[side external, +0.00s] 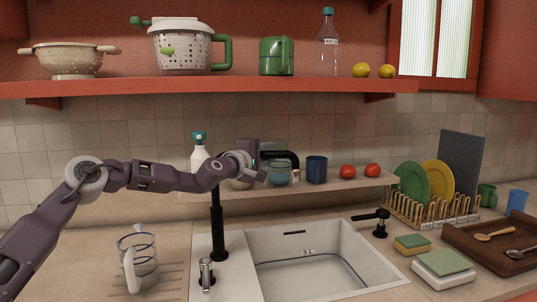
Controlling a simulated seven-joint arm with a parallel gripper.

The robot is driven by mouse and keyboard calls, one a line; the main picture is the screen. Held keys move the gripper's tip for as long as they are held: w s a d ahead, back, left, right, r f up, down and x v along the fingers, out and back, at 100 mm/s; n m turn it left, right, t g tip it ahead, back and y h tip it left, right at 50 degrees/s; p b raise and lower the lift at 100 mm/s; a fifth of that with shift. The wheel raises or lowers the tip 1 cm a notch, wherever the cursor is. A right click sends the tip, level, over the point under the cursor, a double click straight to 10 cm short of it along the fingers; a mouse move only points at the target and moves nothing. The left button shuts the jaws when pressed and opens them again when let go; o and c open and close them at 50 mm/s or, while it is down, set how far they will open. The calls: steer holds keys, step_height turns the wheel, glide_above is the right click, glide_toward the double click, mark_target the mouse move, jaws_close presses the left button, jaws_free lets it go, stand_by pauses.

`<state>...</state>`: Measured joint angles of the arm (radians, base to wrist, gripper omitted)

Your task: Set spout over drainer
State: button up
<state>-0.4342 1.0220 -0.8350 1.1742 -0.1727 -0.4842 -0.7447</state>
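A black tap column (219,230) stands upright on the pale strip at the sink's left edge. Its top passes behind my arm. A black curved piece (287,155) shows just right of my gripper; I cannot tell whether it is the spout joined to this column. My gripper (259,166) is above and left of the sink, by the small shelf; its fingers are too small and overlapped to read. Grooves of a draining area (172,281) lie on the counter left of the sink. A clear jug-like vessel (143,249) and a white object (130,272) stand there.
The sink (290,270) looks empty. A small shelf behind it holds a teal jar (279,173), blue cup (316,169) and tomatoes (347,171). A small black fixture (380,228), sponges (443,265), a plate rack (430,212) and a wooden tray (478,257) are right.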

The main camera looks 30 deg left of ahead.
jaws_close()
stand_by(1.2)
